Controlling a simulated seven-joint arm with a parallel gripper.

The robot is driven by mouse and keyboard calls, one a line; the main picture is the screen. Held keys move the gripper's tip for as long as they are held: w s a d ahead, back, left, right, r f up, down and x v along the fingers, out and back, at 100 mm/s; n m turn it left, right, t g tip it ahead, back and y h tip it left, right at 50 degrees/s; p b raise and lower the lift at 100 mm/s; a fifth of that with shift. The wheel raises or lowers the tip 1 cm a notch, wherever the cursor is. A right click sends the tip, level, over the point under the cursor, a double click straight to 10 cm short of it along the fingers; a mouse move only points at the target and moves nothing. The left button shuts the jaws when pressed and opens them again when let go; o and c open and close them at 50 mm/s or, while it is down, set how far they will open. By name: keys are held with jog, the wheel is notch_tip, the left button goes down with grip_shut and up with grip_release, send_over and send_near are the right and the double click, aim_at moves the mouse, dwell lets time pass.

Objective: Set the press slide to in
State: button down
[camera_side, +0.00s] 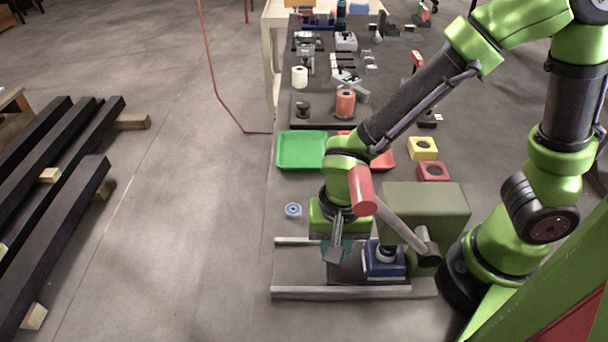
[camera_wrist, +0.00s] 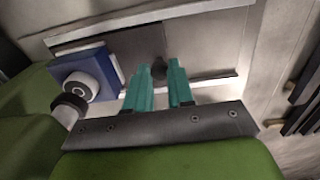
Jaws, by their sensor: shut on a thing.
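The press (camera_side: 430,205) has an olive body and a lever with a red handle (camera_side: 362,190). Its slide is a dark plate (camera_wrist: 135,45) between two pale rails, carrying a blue block (camera_side: 372,268) at the press end. The block also shows in the wrist view (camera_wrist: 72,67), under the press ram (camera_wrist: 83,86). My gripper (camera_side: 340,252) points down over the slide, left of the block. In the wrist view its teal fingers (camera_wrist: 162,78) are shut on a dark knob (camera_wrist: 159,70) on the slide. The fingers partly hide the knob.
A green tray (camera_side: 287,151) and a partly hidden red tray (camera_side: 383,160) lie behind the press. A small blue ring (camera_side: 293,210) lies left of my gripper. Yellow (camera_side: 422,143) and red (camera_side: 447,172) blocks stand behind the press. The lever rises close beside my wrist.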

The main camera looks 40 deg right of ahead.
jog(key=shift+s+d, duration=0.15)
jog(key=shift+d, duration=0.1)
jog(key=c, duration=1)
grip_release()
jog(key=shift+a+r, duration=0.1)
jog(key=shift+r, duration=0.35)
notch_tip(320, 180, up, 7)
jog(key=shift+f, duration=0.2)
